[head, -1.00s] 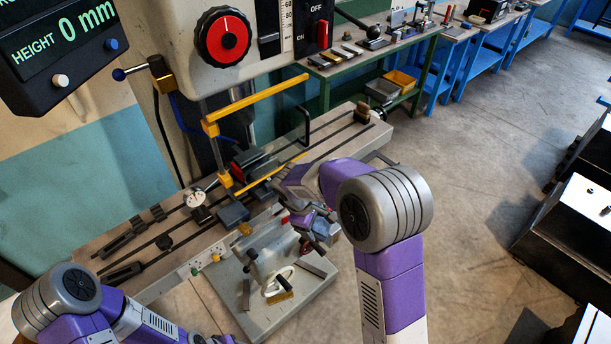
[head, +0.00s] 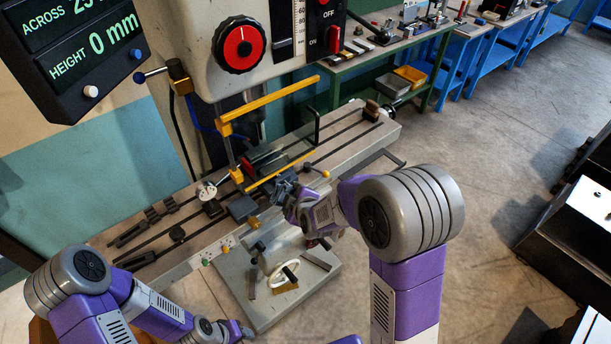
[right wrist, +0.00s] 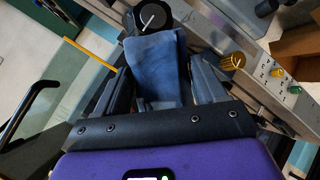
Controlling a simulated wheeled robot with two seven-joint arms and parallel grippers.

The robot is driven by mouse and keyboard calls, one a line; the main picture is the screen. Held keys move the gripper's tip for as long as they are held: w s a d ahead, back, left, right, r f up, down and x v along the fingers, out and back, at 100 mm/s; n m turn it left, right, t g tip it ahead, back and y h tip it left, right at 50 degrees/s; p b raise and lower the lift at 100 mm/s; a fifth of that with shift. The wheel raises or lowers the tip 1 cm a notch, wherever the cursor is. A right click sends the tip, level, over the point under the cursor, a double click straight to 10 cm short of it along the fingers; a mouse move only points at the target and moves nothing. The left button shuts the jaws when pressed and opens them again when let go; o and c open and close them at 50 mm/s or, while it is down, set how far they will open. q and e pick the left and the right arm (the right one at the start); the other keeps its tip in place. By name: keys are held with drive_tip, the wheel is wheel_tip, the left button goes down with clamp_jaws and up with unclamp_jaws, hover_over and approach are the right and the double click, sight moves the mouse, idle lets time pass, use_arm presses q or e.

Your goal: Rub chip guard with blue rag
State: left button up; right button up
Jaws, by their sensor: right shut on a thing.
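The chip guard shows in the head view as a yellow frame, with an upper bar (head: 270,98) and a lower bar (head: 282,170), around a see-through panel in front of the spindle. A yellow bar (right wrist: 92,48) also shows in the right wrist view. My right gripper (head: 284,186) is just in front of the lower bar's middle; I cannot tell whether it touches. In the right wrist view it is shut on the blue rag (right wrist: 155,68), which hangs between its fingers. My left gripper (head: 238,332) is low at the bottom edge, its fingers unclear.
The slotted machine table (head: 345,125) carries a vise, clamps and a round dial (head: 206,191). A handwheel (head: 283,273) is below my right arm. The readout box (head: 75,45) hangs upper left.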

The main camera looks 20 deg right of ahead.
wheel_tip(320, 180, up, 9)
drive_tip(key=s+d+m+t+p, duration=0.1)
drive_tip(key=d+m+t+p, duration=0.15)
drive_tip(key=t, duration=0.25)
drive_tip(key=shift+w+a+p, duration=0.15)
drive_tip(key=shift+w+a, duration=0.1)
drive_tip(key=shift+w, duration=0.6)
drive_tip(key=shift+w+a+p, duration=0.2)
drive_tip(key=shift+w+a, duration=0.1)
drive_tip(key=shift+w, duration=0.6)
drive_tip(key=shift+w+a+p, duration=0.15)
drive_tip(key=shift+w+a, duration=0.1)
drive_tip(key=shift+w, duration=0.6)
drive_tip(key=shift+w+a, duration=0.3)
drive_tip(key=shift+w, duration=0.65)
drive_tip(key=shift+d, duration=0.1)
